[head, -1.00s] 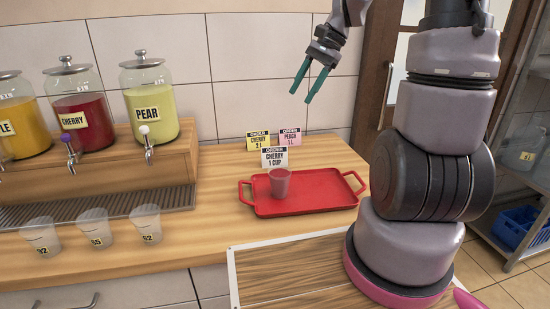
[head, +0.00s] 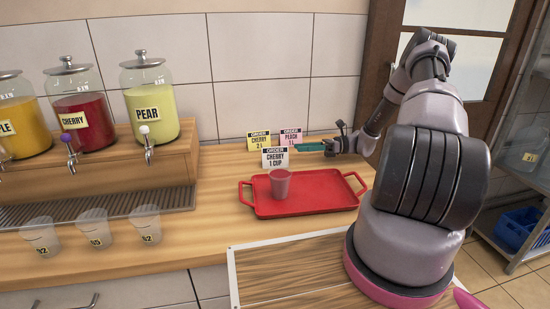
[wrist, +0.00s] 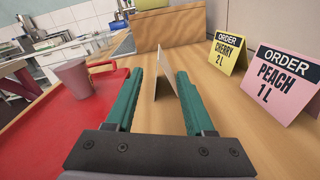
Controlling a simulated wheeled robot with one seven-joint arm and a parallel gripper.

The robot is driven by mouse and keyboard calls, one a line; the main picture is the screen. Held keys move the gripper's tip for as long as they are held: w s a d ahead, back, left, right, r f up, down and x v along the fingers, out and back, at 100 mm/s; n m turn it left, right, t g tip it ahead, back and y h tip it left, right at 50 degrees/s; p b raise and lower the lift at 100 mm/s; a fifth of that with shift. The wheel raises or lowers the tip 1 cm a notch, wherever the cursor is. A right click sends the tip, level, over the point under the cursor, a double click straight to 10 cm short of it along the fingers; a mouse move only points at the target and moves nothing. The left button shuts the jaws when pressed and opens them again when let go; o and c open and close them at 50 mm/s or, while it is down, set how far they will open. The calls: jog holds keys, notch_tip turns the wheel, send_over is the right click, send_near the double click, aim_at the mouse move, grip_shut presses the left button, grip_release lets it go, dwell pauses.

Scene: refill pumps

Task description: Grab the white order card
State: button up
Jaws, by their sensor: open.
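The white order card (head: 274,158) reads "CHERRY 1 CUP" and stands as a folded tent on the counter, behind the red tray. In the wrist view the white card (wrist: 166,82) shows edge-on between my two green fingers. My gripper (head: 300,148) reaches in from the right, low over the counter; in the wrist view its fingers (wrist: 161,82) are open, pointing at the card with a gap on each side. Nothing is held.
The yellow card (head: 259,142) and pink card (head: 291,137) stand close behind the white one. The red tray (head: 325,203) with a cup (head: 280,183) lies in front. Several measuring cups and juice dispensers stand on the left.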

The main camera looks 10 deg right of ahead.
aim_at(274, 149)
jog(key=a, duration=0.7)
jog(key=w+a, duration=0.1)
jog(key=a, duration=0.2)
jog(key=shift+a+f, duration=0.1)
jog(key=shift+a, duration=0.2)
grip_shut()
